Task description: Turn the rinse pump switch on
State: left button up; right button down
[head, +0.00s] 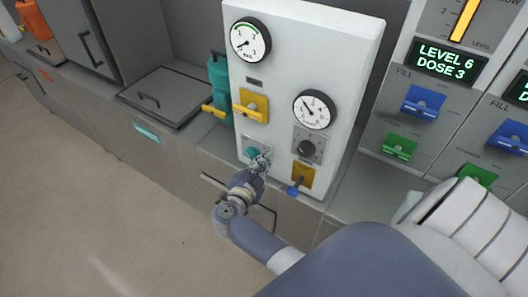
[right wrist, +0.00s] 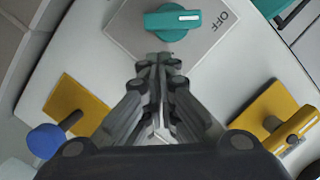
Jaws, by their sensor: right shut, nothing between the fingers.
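The rinse pump switch appears to be the teal rotary knob (right wrist: 172,21) on a grey plate (right wrist: 125,30) in the right wrist view. The word OFF is on the plate to the right of the knob, and the knob's white mark lies on its right side, toward that word. In the head view the teal knob (head: 250,152) is low on the white panel, partly hidden by my right gripper (head: 263,160). In the right wrist view my right gripper (right wrist: 162,60) is shut and empty, its tips just below the knob. Contact cannot be told. My left gripper is not in view.
The white panel (head: 275,70) also bears two gauges, a black knob (head: 306,148), a yellow-handled lever (head: 250,108) and a blue-tipped lever (head: 296,187). A teal container (head: 218,82) stands left of it. Dispensers with blue and green levers (head: 399,147) stand at right.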

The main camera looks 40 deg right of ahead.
jog(key=shift+w+a+f+b, duration=0.2)
jog(key=shift+w+f+b, duration=0.3)
jog(key=shift+f+b, duration=0.15)
